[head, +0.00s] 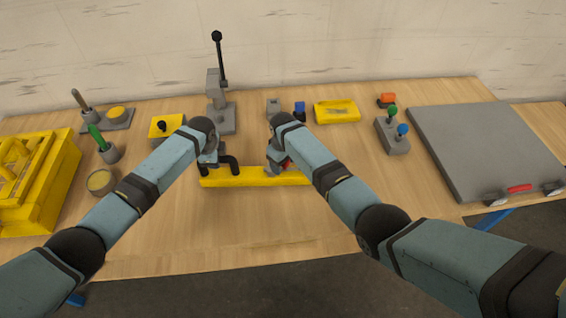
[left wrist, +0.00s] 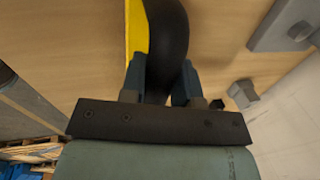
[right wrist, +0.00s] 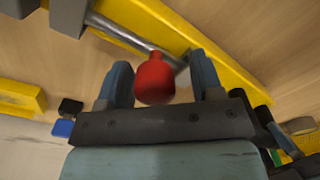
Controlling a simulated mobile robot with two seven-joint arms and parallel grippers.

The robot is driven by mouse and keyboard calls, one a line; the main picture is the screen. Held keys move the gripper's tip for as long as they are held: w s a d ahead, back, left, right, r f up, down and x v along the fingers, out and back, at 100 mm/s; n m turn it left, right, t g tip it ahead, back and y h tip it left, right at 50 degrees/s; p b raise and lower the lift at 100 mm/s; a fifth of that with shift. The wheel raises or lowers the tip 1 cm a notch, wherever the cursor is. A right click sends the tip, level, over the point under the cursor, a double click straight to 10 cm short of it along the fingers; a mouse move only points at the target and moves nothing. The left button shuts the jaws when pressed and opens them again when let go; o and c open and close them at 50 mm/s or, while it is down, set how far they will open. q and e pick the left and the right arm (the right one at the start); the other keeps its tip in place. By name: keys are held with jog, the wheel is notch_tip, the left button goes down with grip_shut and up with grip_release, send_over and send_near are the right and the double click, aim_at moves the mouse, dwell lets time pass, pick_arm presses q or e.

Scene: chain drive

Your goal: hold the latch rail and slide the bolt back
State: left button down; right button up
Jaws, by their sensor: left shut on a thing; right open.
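The yellow latch rail (head: 250,180) lies on the workbench in the middle of the head view. My left gripper (head: 210,166) is shut on the black arched handle (head: 233,163) at the rail's left end; the handle (left wrist: 167,35) passes between the fingers in the left wrist view. The bolt's red knob (right wrist: 154,80) sits between the spread fingers of my right gripper (head: 278,165). The fingers appear apart from it. A steel bolt rod (right wrist: 118,32) runs along the rail behind the knob. In the head view my right gripper mostly hides the bolt.
A lever stand (head: 221,117), a yellow box (head: 165,130) and a yellow tray (head: 337,112) stand behind the rail. A grey joystick box (head: 392,137) and a large grey panel (head: 480,145) are right. A yellow case (head: 60,185) is left. The bench front is clear.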

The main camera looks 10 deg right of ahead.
pick_arm(q)
jog(key=shift+a, duration=0.1)
pick_arm(e)
notch_tip(320, 180, up, 12)
jog(key=shift+f, duration=0.1)
dwell(0.4)
pick_arm(q)
jog(key=c, duration=0.8)
grip_release()
